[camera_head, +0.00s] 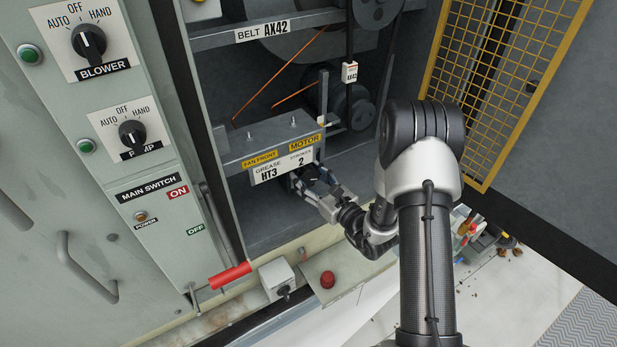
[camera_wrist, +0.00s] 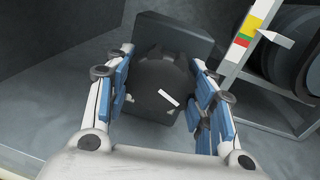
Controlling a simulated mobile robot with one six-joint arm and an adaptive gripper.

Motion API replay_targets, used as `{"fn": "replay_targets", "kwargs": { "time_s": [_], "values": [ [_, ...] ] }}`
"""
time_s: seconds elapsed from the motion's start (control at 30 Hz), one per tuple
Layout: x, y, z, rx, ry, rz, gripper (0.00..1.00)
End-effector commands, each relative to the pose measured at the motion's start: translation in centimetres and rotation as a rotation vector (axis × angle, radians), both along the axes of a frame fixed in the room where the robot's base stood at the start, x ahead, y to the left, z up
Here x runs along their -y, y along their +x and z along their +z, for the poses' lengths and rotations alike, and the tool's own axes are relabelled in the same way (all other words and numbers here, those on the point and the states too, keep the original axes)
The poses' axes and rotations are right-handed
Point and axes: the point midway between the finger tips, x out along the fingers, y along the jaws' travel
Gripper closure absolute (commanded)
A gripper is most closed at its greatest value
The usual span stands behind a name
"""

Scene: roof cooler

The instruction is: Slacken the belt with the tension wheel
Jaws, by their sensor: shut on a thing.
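The tension wheel (camera_wrist: 158,88) is a dark round knob with a white mark on its face, seen in the wrist view. My gripper (camera_wrist: 162,70) is shut on it, with blue-padded fingers on both sides. In the head view my gripper (camera_head: 316,188) is below the motor plate, and the wheel is mostly hidden. A scale (camera_wrist: 246,32) with yellow, green and red bands stands to the right of the wheel. A white pointer (camera_wrist: 275,37) lies beside it, near the yellow and green bands. The black belt (camera_head: 349,38) runs down to the motor pulley (camera_head: 353,108).
A yellow mesh guard (camera_head: 500,70) stands open on the right. The switch panel (camera_head: 110,110) is on the left.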

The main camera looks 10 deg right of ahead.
Motion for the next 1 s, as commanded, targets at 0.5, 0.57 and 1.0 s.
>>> {"fn": "replay_targets", "kwargs": {
  "time_s": [0.5,0.57,1.0],
  "values": [
    [-0.07,-0.03,-0.08,0.008,-0.026,0.002,0.74],
    [-0.07,-0.03,-0.12,0.013,-0.045,0.001,0.74],
    [-0.11,-0.04,-0.25,0.116,-0.357,0.003,0.74]
  ]
}}
